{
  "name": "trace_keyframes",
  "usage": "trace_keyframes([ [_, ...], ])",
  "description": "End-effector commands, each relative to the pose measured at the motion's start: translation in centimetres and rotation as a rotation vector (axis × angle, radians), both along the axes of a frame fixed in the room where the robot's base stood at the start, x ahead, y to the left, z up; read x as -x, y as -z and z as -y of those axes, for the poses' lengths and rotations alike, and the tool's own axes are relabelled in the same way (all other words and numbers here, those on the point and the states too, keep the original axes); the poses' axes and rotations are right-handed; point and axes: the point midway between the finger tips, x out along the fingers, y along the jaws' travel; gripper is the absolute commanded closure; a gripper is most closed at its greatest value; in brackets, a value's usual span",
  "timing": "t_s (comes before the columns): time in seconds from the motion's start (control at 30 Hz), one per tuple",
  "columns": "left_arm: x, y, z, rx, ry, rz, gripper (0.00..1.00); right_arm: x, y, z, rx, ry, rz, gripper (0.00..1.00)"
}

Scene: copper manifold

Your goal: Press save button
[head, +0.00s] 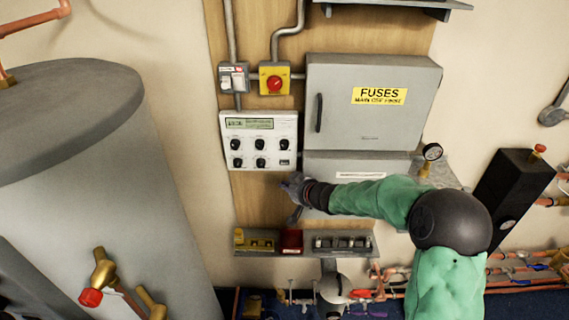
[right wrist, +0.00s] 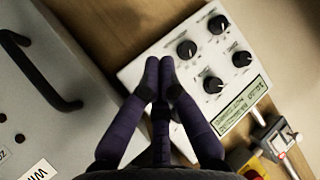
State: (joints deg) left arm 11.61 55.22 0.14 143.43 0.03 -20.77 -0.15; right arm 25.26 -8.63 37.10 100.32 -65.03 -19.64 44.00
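A white control panel (head: 258,140) with a small display and several black knobs is mounted on the wooden board. A small dark rectangular button (head: 284,161) sits at its lower right corner; its label is too small to read. My right gripper (head: 291,184) is just below that corner in the head view. In the right wrist view its two dark fingers (right wrist: 159,72) are together and empty in front of the panel (right wrist: 137,72). They cover the button's corner there, so I cannot tell whether they touch it. My left gripper is not in view.
A grey fuse box (head: 372,130) is right of the panel, and its handle (right wrist: 38,70) shows in the wrist view. A red-and-yellow switch (head: 274,79) is above. A shelf (head: 305,252) with small parts is below. A large grey tank (head: 80,200) stands at left.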

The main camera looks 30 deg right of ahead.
Motion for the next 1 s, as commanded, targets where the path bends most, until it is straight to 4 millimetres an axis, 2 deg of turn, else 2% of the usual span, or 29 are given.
trace_keyframes([
  [0.43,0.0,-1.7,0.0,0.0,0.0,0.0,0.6,-4.7,-0.1,2.8,0.0,0.0,-0.001,1.0],
  [0.6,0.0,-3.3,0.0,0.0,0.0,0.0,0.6,-6.0,-0.3,3.7,0.0,0.001,0.0,1.0],
  [1.0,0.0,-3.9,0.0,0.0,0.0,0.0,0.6,-6.8,0.0,4.2,-0.001,0.0,0.0,1.0],
])
